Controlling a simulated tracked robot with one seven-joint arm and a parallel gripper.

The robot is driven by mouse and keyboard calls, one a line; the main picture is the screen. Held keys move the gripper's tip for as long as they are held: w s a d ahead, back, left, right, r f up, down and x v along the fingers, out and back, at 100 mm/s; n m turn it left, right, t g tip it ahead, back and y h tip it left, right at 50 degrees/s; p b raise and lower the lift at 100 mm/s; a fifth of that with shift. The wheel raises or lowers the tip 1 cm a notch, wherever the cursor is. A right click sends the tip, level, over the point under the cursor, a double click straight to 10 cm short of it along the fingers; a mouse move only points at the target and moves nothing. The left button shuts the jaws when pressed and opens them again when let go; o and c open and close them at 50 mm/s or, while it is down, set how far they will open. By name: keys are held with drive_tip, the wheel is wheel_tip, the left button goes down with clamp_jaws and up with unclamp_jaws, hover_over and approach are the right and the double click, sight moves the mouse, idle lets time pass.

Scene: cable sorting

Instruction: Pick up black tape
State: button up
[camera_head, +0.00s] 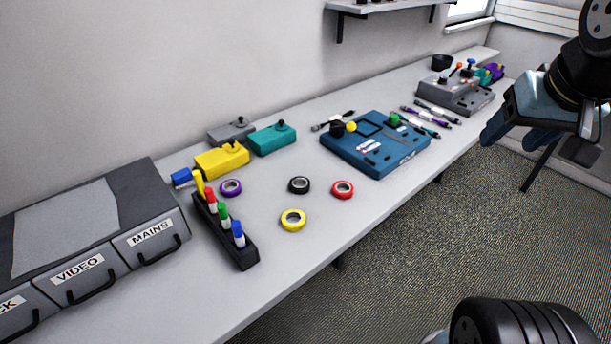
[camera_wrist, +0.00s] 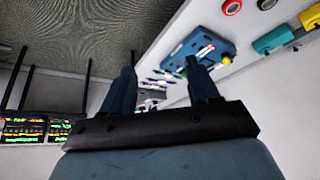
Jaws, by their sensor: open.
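The black tape (camera_head: 299,185) is a small roll lying flat on the grey bench, between the purple tape (camera_head: 231,188) and the red tape (camera_head: 343,190). The yellow tape (camera_head: 293,219) lies just in front of it. My gripper (camera_head: 503,128) is at the upper right in the head view, off the bench's front side and well away from the tape. In the wrist view my gripper (camera_wrist: 165,85) shows two fingers spread apart with nothing between them. A dark roll, cut by the top edge, shows in the wrist view (camera_wrist: 266,4).
A blue panel box (camera_head: 375,145) stands right of the tapes. A marker rack (camera_head: 230,235) and labelled drawers (camera_head: 95,270) stand left. Yellow (camera_head: 222,160) and teal (camera_head: 271,139) boxes sit behind. The bench (camera_head: 330,235) is clear in front of the tapes.

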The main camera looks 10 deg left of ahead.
drive_tip(key=o, duration=0.5)
drive_tip(key=w+a+f, duration=0.1)
drive_tip(key=w+a, duration=0.1)
drive_tip(key=w+a+f+n+y, duration=0.1)
drive_tip(key=w+a, duration=0.1)
drive_tip(key=w, duration=0.1)
drive_tip(key=w+a+g+y, duration=0.1)
drive_tip(key=w+a, duration=0.1)
drive_tip(key=shift+w+a+f+n, duration=0.15)
drive_tip(key=shift+w+f+n, duration=0.05)
drive_tip(key=shift+f+n, duration=0.2)
drive_tip(key=shift+c, duration=0.2)
drive_tip(key=n, duration=0.5)
approach(298, 185)
drive_tip(key=shift+w+a+f+g, duration=0.3)
drive_tip(key=shift+w+a+f, duration=0.1)
drive_tip(key=shift+w, duration=0.15)
drive_tip(key=shift+w+d+f+m, duration=0.15)
drive_tip(key=shift+w+f, duration=0.1)
drive_tip(key=shift+f, duration=0.5)
drive_tip(key=shift+w+a+f+m, duration=0.15)
drive_tip(key=shift+w+f, duration=0.15)
drive_tip(key=shift+f, duration=0.45)
drive_tip(key=shift+x, duration=1)
